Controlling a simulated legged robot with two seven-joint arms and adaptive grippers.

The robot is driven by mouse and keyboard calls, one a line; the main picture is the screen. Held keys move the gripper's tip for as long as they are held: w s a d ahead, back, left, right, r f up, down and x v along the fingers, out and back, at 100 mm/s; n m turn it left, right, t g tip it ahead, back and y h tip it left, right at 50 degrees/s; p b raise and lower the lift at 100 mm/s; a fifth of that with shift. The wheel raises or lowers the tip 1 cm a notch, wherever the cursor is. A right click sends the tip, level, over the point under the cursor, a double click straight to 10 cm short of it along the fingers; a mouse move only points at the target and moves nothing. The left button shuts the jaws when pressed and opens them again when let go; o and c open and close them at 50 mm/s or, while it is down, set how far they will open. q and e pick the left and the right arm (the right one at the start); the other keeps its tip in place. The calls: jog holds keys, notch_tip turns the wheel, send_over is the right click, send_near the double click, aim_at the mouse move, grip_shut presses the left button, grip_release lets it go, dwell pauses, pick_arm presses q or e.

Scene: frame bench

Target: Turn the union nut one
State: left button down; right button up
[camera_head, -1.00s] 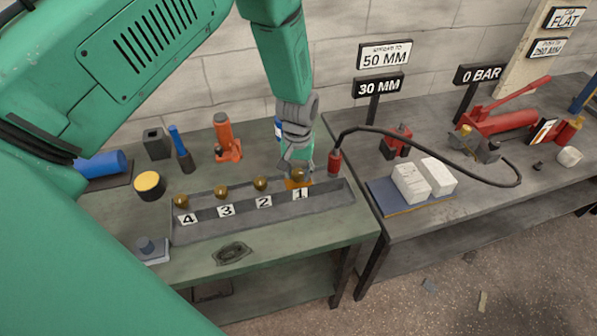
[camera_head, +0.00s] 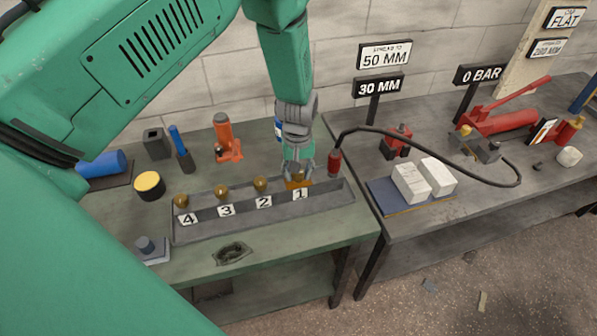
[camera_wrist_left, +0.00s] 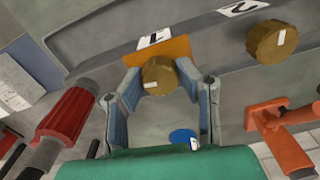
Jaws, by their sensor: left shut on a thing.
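Union nut one (camera_head: 299,175) is a brass, round nut by label 1 (camera_head: 300,194) at the right end of a grey trough (camera_head: 240,226). In the left wrist view the nut (camera_wrist_left: 159,75) has a white mark on its face and an orange plate (camera_wrist_left: 158,50) beside it. My left gripper (camera_head: 298,181) comes down from above, and its two fingers (camera_wrist_left: 160,82) are shut on the nut, one on each side. Similar brass nuts stand by labels 2 (camera_head: 261,184), 3 (camera_head: 221,192) and 4 (camera_head: 181,201). My right gripper is not in view.
An orange jack-like tool (camera_head: 227,138) stands behind the trough. A red cylinder (camera_head: 334,161) with a black hose is close right of my left gripper. A black-and-yellow cylinder (camera_head: 149,186) stands left. White blocks (camera_head: 411,183) rest on the right bench.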

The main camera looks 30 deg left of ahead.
pick_arm(q)
jog(key=shift+w+r, duration=0.15)
jog(key=shift+w, duration=0.05)
jog(key=c, duration=1.2)
grip_release()
jog(key=shift+s, duration=0.1)
jog(key=shift+r, duration=0.35)
notch_tip(320, 180, up, 11)
